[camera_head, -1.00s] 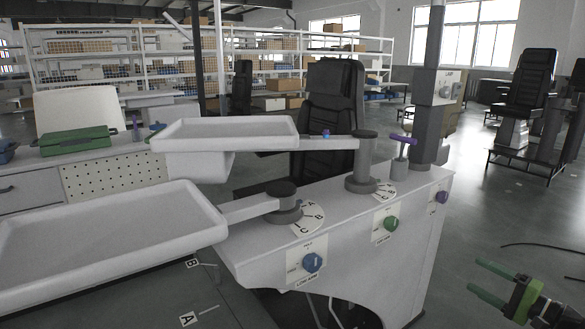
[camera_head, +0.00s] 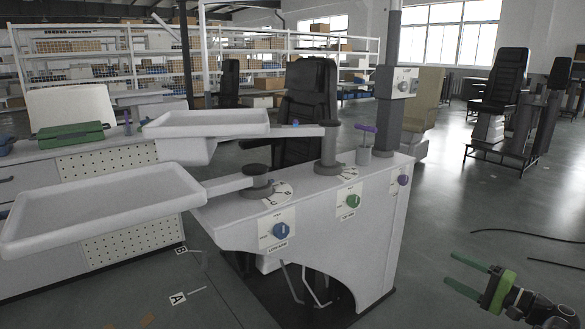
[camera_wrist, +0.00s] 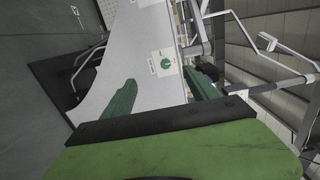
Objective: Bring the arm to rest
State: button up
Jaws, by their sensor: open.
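My gripper (camera_head: 465,274) is at the lower right of the head view, with its two green fingers apart and nothing between them. It hangs over open floor, to the right of the white column unit (camera_head: 372,250) and apart from it. In the wrist view, the green fingers (camera_wrist: 158,93) point toward the white panel (camera_wrist: 135,50) of the unit. A green knob (camera_wrist: 166,63) on its white plate shows beyond the fingertips. Part of my arm is cut off by the lower right edge of the head view.
The unit carries two white trays (camera_head: 100,238) (camera_head: 205,133) on swing arms, a blue knob (camera_head: 280,230), a green knob (camera_head: 353,202) and a purple knob (camera_head: 403,180). Black cables (camera_head: 530,236) lie on the floor at right. Black chairs (camera_head: 500,85) stand farther back.

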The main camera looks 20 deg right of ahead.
jog(key=w+a+f+n+g+y, duration=0.1)
jog(key=w+a+n+g+y, duration=0.15)
jog(key=w+a, duration=0.6)
jog(key=w+a+f+n+g+y, duration=0.25)
jog(key=w+a, duration=0.35)
jog(key=a, duration=0.6)
jog(key=w+a+f+n+g+y, duration=0.1)
jog(key=w+a+n+g+y, duration=0.15)
jog(key=w+a, duration=0.65)
jog(key=s+a+f+n+g+h, duration=0.15)
jog(key=a+f+g, duration=0.3)
jog(key=a, duration=0.85)
jog(key=s+a+f+n+g+h, duration=0.1)
jog(key=a+f+n+g, duration=0.35)
jog(key=a, duration=0.75)
jog(key=s+a+f+h, duration=0.4)
jog(key=a+f+h, duration=0.1)
jog(key=f, duration=0.2)
jog(key=s+d+f+n+h, duration=0.1)
jog(key=d+f+h, duration=0.25)
jog(key=d, duration=0.35)
notch_tip(320, 180, up, 33)
jog(key=d+h+p, duration=0.1)
jog(key=d+p, duration=0.1)
jog(key=p, duration=3)
jog(key=shift+g+h+p, duration=0.35)
jog(key=shift+p, duration=0.05)
